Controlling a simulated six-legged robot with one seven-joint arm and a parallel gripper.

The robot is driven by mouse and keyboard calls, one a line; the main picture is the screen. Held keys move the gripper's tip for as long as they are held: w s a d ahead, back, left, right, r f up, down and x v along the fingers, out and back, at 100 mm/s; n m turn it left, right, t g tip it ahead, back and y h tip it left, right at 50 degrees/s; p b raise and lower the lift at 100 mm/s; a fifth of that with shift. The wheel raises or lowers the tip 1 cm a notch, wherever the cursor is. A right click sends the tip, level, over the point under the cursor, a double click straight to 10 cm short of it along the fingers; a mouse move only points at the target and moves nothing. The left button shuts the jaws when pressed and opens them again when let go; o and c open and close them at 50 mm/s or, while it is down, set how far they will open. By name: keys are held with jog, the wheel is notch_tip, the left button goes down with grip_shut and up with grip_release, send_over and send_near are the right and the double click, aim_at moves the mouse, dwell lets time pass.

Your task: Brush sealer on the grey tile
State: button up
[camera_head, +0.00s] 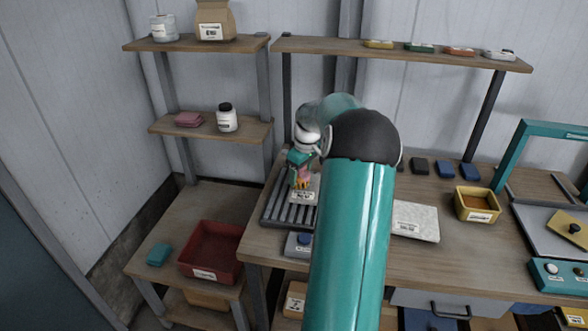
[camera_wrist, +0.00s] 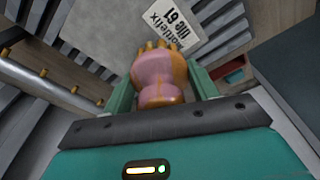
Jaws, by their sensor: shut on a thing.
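My gripper (camera_head: 302,160) is shut on a pink and orange brush (camera_wrist: 160,72) with stubby yellow-orange tips. In the wrist view the teal fingers (camera_wrist: 163,88) stand on either side of the brush. The tips point down at a grey tile (camera_wrist: 105,25) with a white printed label (camera_wrist: 173,24), and they appear close to the label's edge. I cannot tell whether they touch. In the head view the tile (camera_head: 309,184) lies on a dark slatted rack (camera_head: 272,208) at the bench's left end, partly hidden by my arm.
A pale labelled slab (camera_head: 415,222) lies on the bench right of my arm, near a yellow tub (camera_head: 477,204) and dark blocks (camera_head: 420,166). A red bin (camera_head: 211,251) stands on the lower left shelf.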

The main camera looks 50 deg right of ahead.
jog(key=shift+w+a+f, duration=0.15)
jog(key=shift+a+f, duration=0.05)
jog(key=shift+f, duration=0.7)
jog(key=shift+s+d+r, duration=0.1)
jog(key=shift+s+d, duration=0.15)
jog(key=shift+d, duration=0.05)
jog(key=shift+c, duration=0.3)
jog(key=shift+s+d, duration=0.45)
jog(key=shift+s, duration=0.35)
jog(key=shift+s+d, duration=0.45)
jog(key=shift+s, duration=0.3)
jog(key=shift+s+d, duration=0.35)
jog(key=shift+s, duration=0.3)
jog(key=shift+s+d, duration=0.4)
jog(key=shift+s, duration=0.25)
jog(key=shift+s+d, duration=0.35)
jog(key=shift+s, duration=0.3)
jog(key=shift+s+d, duration=0.15)
jog(key=shift+s, duration=0.1)
jog(key=shift+w, duration=0.1)
